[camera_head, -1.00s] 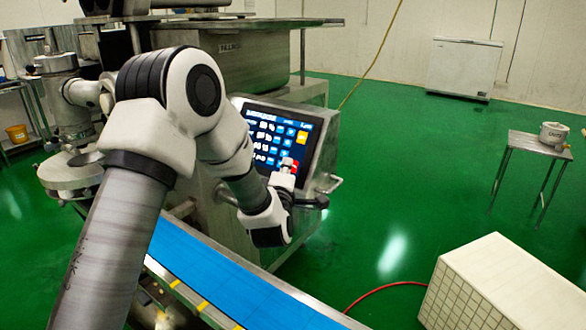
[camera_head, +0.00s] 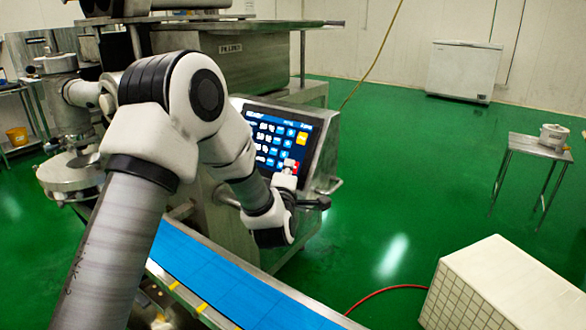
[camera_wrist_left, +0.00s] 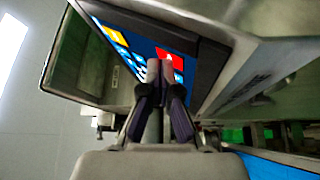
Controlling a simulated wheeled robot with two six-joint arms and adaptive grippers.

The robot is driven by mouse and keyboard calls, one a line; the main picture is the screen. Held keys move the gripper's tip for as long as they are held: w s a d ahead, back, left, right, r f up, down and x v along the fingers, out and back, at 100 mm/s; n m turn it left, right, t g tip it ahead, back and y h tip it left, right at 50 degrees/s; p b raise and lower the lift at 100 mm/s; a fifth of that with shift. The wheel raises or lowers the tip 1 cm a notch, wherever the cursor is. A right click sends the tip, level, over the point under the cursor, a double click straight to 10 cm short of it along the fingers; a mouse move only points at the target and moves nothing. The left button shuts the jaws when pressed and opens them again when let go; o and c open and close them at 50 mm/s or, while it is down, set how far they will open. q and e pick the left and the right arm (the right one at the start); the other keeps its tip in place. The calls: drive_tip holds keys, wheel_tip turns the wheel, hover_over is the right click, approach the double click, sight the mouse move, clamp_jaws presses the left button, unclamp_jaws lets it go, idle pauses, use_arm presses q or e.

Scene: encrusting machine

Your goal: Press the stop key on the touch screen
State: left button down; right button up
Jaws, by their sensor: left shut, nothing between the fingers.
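The touch screen (camera_head: 272,137) is lit blue with white icons and a yellow key, tilted on the steel machine. A red key (camera_wrist_left: 172,60) at its lower right is partly hidden by my fingers; I take it for the stop key, though its label is not readable. A sliver of the red key (camera_head: 297,167) shows beside the fingers in the head view. My left gripper (camera_head: 290,164) is shut and empty, with its tips (camera_wrist_left: 160,68) at the red key's near edge. Whether they touch the glass I cannot tell. My right gripper is not in view.
A blue conveyor belt (camera_head: 215,274) runs below my arm. A white tiled block (camera_head: 506,285) stands at the lower right. Green floor is open to the right of the machine.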

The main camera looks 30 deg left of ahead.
use_arm(q)
drive_tip(key=shift+s+r, duration=0.35)
drive_tip(key=shift+s, duration=0.3)
drive_tip(key=s+r, duration=0.1)
drive_tip(key=s, duration=0.1)
drive_tip(key=s+r, duration=0.1)
drive_tip(key=s, duration=0.1)
drive_tip(key=shift+s+a+r+p, duration=0.1)
drive_tip(key=shift+a+r+p, duration=0.1)
drive_tip(key=shift+r+p, duration=0.15)
drive_tip(key=shift+f, duration=0.1)
idle(0.7)
